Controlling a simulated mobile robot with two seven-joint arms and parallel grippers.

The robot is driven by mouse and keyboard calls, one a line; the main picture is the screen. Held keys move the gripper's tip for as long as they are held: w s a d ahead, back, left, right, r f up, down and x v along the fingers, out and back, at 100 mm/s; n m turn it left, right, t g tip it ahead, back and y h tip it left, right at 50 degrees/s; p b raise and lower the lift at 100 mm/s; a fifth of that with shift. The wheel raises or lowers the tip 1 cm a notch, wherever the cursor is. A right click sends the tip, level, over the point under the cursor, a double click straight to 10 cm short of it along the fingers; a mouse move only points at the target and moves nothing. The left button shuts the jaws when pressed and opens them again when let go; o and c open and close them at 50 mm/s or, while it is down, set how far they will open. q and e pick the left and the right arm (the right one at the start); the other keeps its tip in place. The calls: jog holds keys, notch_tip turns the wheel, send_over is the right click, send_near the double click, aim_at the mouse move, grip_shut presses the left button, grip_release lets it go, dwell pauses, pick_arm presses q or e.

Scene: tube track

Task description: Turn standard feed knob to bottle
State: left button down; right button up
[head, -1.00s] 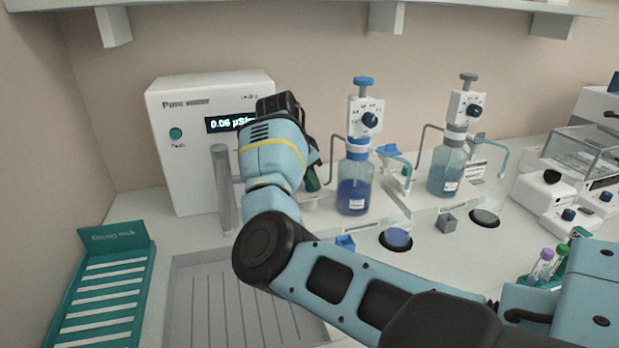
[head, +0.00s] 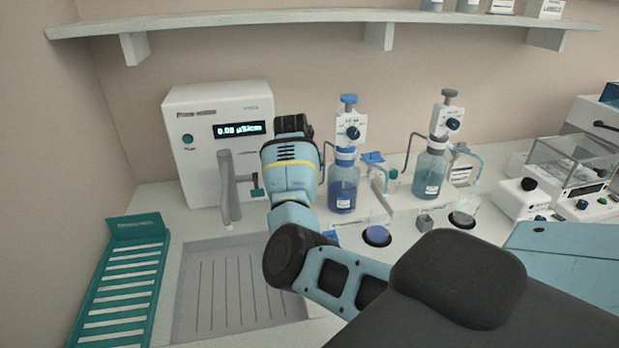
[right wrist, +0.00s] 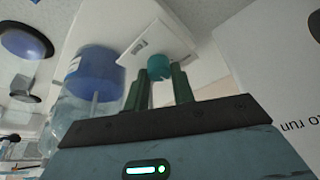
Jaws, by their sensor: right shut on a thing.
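In the right wrist view, a small teal knob (right wrist: 157,65) sits in front of a white plate (right wrist: 160,38) with a small label. My right gripper (right wrist: 162,82) has its dark green fingers on both sides of the knob and is shut on it. A bottle with a blue cap (right wrist: 98,75) stands close beside the fingers. In the head view, my right wrist hides the fingers and this knob. The bottle with dark blue liquid (head: 343,190) stands just right of the wrist. Where the knob points cannot be told. My left gripper is not in view.
A white water unit (head: 200,165) with a lit display and a grey tap (head: 229,190) stands left of my wrist. A second dispenser bottle (head: 430,175) stands right. A sink (head: 195,300) and teal rack (head: 120,290) lie in front. A shelf (head: 290,16) runs above.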

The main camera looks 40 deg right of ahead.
jog(key=shift+n+t+y, duration=0.3)
jog(key=shift+n+t, duration=0.2)
jog(key=shift+n, duration=1.1)
jog(key=o, duration=1)
jog(key=shift+s+r, duration=0.1)
jog(key=shift+v, duration=3.85)
